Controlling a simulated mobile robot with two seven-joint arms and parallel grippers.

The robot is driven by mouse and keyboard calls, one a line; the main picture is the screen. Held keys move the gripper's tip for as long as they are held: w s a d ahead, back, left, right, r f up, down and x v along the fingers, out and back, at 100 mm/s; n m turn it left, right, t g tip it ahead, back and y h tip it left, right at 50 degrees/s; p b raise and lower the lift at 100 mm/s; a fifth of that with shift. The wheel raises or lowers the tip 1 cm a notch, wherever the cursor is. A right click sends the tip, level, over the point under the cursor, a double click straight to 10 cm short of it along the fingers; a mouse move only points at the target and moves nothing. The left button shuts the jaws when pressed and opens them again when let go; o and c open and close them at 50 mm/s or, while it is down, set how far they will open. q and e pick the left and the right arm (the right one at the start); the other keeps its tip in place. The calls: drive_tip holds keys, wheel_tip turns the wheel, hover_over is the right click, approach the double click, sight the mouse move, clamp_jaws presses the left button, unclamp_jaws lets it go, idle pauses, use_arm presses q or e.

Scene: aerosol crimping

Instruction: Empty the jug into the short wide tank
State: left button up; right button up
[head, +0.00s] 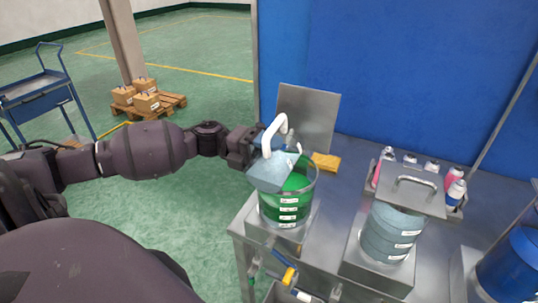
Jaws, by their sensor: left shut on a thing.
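My left gripper (256,146) is shut on the jug (270,173), at its white handle (276,130). The jug is pale blue and translucent. It is steeply tilted, with its handle uppermost, over the open top of a short, wide clear tank (287,212) that holds green liquid. The jug overlaps the tank's left rim in the view; I cannot tell if they touch. No pouring stream is clear, and the level inside the jug is hard to read. White labels mark the tank's front. My right gripper is not in view.
Right of the green tank stands a tank (388,235) of pale blue liquid under a metal lid with a handle (416,182). A blue tank (512,268) is at far right. Several small bottles (456,192) and a yellow sponge (326,161) are behind. Valves (289,275) hang at the front edge.

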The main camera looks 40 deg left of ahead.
use_arm(q)
drive_tip(key=shift+w+a+r+n+p, duration=0.1)
drive_tip(key=shift+w+n+p, duration=0.25)
drive_tip(key=shift+n, duration=0.45)
drive_tip(key=shift+w+a+r+n+p, duration=0.1)
drive_tip(key=shift+w+r+n+p, duration=0.4)
drive_tip(key=shift+n, duration=0.4)
drive_tip(key=shift+w+n+p, duration=0.3)
drive_tip(key=shift+n+p, duration=0.1)
drive_tip(key=shift+n, duration=0.1)
